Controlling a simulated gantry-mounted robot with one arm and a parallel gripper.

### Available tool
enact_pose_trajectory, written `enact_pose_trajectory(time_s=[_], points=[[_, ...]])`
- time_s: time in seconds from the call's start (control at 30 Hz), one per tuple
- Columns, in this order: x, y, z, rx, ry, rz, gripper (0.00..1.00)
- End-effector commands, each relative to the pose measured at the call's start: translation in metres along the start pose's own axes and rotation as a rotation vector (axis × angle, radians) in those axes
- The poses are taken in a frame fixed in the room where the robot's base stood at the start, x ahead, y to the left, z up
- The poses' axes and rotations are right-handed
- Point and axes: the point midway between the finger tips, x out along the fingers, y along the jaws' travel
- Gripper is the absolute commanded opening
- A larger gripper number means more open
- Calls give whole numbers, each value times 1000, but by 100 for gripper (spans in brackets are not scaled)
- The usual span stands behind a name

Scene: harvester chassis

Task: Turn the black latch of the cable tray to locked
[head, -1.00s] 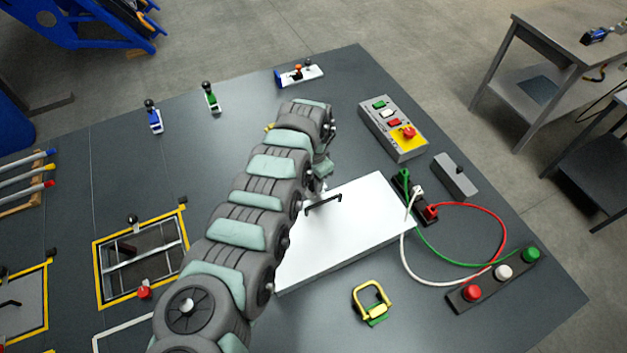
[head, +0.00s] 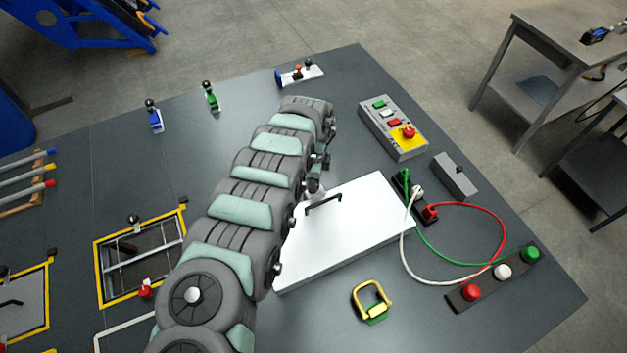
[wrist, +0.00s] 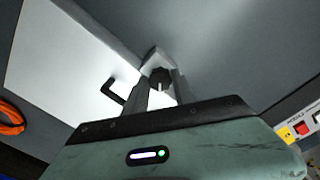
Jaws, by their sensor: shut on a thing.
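The cable tray is a flat white box (head: 350,235) with a black bar handle, in the middle of the table in the head view. The white lid (wrist: 60,65) and its handle also show at the left in the wrist view. The black latch (wrist: 160,76) sits on a pale mount at the tray's edge, in the wrist view. My gripper (wrist: 161,90) has its two fingers on either side of the latch and is shut on it. In the head view my arm hides most of the gripper. The latch's exact turn angle cannot be told.
A grey button box (head: 394,128) stands right of my arm. Plugs with red, green and white cables (head: 455,205) lie right of the tray. A yellow handle (head: 372,300) is in front. Bare table lies behind the tray.

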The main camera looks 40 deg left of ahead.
Motion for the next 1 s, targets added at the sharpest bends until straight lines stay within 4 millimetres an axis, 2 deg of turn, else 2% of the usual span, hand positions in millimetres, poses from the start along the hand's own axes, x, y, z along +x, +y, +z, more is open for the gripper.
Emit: enact_pose_trajectory(time_s=[0.5, 0.8, 1.0], points=[[1, 0, 0, 466, 0, 0, 0], [1, 0, 0, 642, 0, 0, 0], [1, 0, 0, 701, 0, 0, 0]])
